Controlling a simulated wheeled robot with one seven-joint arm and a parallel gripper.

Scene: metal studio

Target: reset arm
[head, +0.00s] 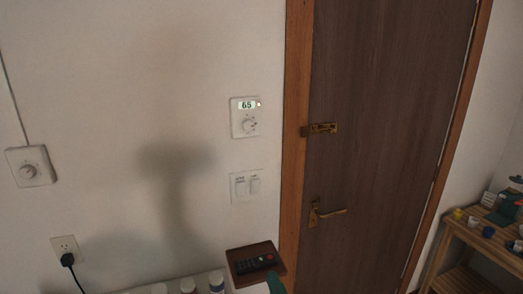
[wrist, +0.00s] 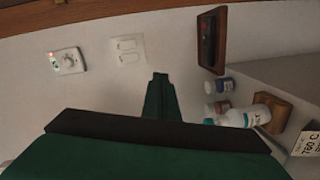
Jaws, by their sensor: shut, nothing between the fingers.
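My gripper (wrist: 160,78) shows in the wrist view as dark green fingers shut together, with nothing between them. It points toward the wall just below the white light switches (wrist: 126,50), apart from the other things as far as I can tell. In the head view only a green tip, likely of my gripper (head: 275,284), shows at the bottom edge, in front of the wooden tray (head: 240,252). The rest of my arm is out of that view.
The tray holds a dark remote (head: 256,263). A thermostat (head: 245,118) reading 65 is above the switches (head: 246,186). A brown door (head: 385,130) stands right of them. Bottles (wrist: 240,118) stand on a surface at the right in the wrist view. A wooden shelf (head: 455,231) is far right.

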